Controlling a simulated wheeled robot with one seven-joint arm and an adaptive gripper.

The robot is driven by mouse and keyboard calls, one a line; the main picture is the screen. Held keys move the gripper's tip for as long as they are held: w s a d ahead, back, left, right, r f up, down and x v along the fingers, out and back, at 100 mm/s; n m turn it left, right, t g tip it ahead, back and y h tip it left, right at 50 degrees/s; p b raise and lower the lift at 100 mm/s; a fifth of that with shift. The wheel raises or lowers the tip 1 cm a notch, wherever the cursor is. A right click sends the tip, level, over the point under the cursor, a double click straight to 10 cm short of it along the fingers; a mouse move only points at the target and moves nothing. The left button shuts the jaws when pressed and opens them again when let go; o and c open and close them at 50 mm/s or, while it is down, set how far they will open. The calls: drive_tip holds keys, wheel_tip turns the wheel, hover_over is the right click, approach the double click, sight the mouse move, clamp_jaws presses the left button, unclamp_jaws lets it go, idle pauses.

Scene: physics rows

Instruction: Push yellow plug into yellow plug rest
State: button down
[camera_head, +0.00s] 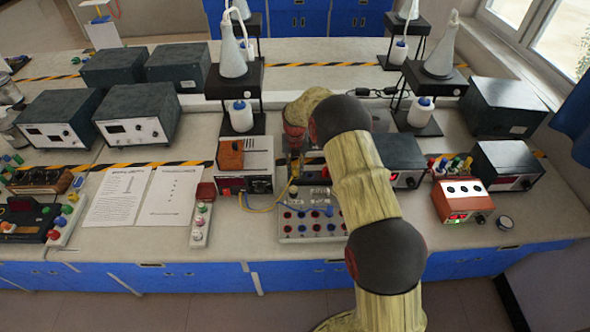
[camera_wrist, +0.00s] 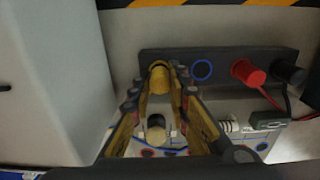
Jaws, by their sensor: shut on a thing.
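In the wrist view, the yellow plug (camera_wrist: 160,77) is between the fingertips of my gripper (camera_wrist: 161,92), which is shut on it. The plug is over the left end of a dark plug rest strip (camera_wrist: 222,59). The yellow place on the strip is largely hidden behind the plug, and I cannot tell how deep the plug sits. A yellow and black cylindrical piece (camera_wrist: 156,128) shows nearer, between the fingers. In the head view, my gripper (camera_head: 294,168) is small and partly hidden by my arm. A yellow cable (camera_head: 262,209) hangs below it.
On the strip, right of the yellow plug, are an empty blue ring (camera_wrist: 202,70), a red plug (camera_wrist: 247,72) and a black plug (camera_wrist: 288,73). A grey box (camera_wrist: 50,80) stands close on the left. A panel with coloured sockets (camera_head: 305,222) lies in front.

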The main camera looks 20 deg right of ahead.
drive_tip(key=shift+f, duration=0.3)
drive_tip(key=c, duration=1.6)
unclamp_jaws()
drive_tip(key=shift+o, duration=0.7)
drive_tip(key=shift+o, duration=1.2)
drive_tip(key=shift+r+p, duration=1.6)
drive_tip(key=shift+r, duration=1.65)
